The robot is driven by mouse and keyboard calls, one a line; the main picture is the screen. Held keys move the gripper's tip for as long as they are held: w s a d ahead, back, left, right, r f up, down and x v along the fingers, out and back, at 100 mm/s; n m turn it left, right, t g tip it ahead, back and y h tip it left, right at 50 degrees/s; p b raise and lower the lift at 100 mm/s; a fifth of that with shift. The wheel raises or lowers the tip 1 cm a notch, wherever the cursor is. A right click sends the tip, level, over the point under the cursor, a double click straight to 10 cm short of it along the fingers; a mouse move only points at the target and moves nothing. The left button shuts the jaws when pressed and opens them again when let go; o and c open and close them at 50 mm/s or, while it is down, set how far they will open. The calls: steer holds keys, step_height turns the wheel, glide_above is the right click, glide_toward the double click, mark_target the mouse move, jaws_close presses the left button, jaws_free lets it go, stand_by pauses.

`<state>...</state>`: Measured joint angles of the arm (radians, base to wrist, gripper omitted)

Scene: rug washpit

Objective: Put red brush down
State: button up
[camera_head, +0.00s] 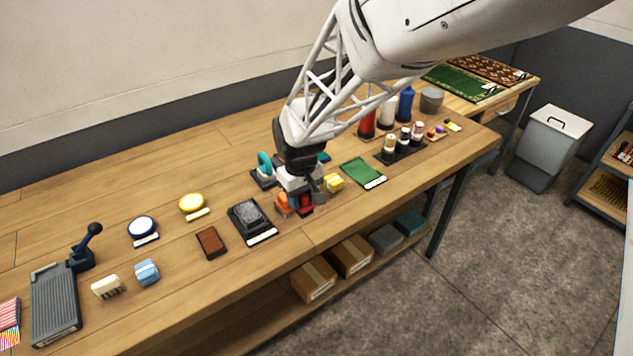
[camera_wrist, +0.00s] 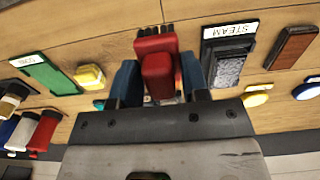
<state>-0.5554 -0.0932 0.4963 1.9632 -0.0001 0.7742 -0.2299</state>
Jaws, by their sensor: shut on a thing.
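My gripper (camera_head: 302,202) is shut on the red brush (camera_head: 306,205), low over the front part of the wooden table. In the wrist view the red brush (camera_wrist: 157,68) sits between the two blue fingers, with dark bristles showing at its far end. I cannot tell whether the brush touches the table. An orange item (camera_head: 282,205) shows just left of the gripper in the head view, partly hidden.
A black tray labelled STEAM (camera_head: 234,220) lies left of my gripper, with a brown block (camera_head: 211,242) beyond. A yellow block (camera_head: 334,183) and a green mat (camera_head: 358,170) lie to the right. Bare table (camera_head: 330,214) shows near the front edge.

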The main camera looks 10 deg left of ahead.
steer(key=s+d+f, duration=0.2)
steer(key=d, duration=0.5)
steer(key=shift+s, duration=0.4)
steer(key=shift+w+f, duration=0.1)
steer(key=w+a, duration=0.2)
steer(key=w, duration=0.2)
steer(key=w+a+f, duration=0.1)
steer(key=w+a, duration=0.1)
steer(key=w, duration=0.3)
steer(key=w+a, duration=0.3)
steer(key=w, duration=0.2)
steer(key=shift+w+a+f, duration=0.1)
steer(key=shift+f, duration=0.1)
steer(key=shift+f, duration=0.1)
steer(key=shift+f, duration=1.7)
steer(key=shift+f, duration=0.1)
steer(key=o, duration=1)
steer(key=shift+c, duration=0.2)
